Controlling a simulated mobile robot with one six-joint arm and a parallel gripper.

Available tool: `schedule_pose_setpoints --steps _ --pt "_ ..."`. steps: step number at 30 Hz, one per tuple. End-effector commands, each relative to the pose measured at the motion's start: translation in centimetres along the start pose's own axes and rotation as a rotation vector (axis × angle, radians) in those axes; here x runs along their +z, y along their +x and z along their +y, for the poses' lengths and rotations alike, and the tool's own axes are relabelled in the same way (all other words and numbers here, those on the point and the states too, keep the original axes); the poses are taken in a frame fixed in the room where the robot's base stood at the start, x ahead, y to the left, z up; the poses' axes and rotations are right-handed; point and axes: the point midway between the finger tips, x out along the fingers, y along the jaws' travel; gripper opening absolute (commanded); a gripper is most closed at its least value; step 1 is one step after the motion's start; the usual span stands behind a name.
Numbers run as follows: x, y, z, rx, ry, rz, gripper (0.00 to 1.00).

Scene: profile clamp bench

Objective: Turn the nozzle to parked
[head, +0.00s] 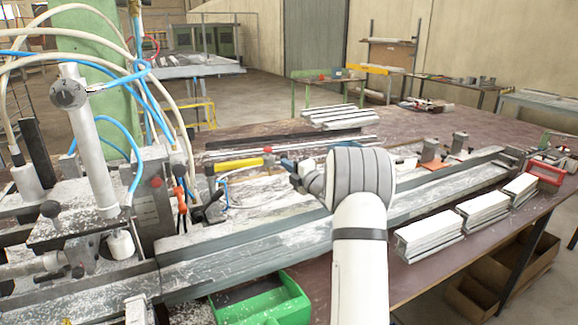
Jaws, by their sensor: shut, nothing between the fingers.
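No part is clearly marked as the nozzle, and no "parked" mark is readable. A yellow bar with a red end (240,163) lies across the bench, left of my gripper, with a thin blue hose beside it. A grey round knob with small marks (68,92) sits on the white post at the left, far from my gripper. My gripper (290,164) shows as a small dark shape left of my grey wrist, above the bench. It is shut and empty. It appears apart from the yellow bar's red end, but the depth gap is hard to judge. My wrist hides the bench behind it.
A long grey rail (430,197) crosses the brown table (420,262). White profile blocks (428,236) stand at the right front, and more profiles (335,116) lie at the back. A green bin (262,302) is at the front. Hoses and clamp hardware crowd the left.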

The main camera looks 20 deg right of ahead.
Motion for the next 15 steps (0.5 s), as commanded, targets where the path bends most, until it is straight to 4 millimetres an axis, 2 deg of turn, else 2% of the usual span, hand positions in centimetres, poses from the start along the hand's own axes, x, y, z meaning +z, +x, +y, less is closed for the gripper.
schedule_pose_setpoints --steps 8,15 --pt "0.8 1.6 -0.9 0.001 -0.004 0.000 0.00" --pt "1.6 3.2 -0.6 0.001 -0.002 -0.001 0.00"
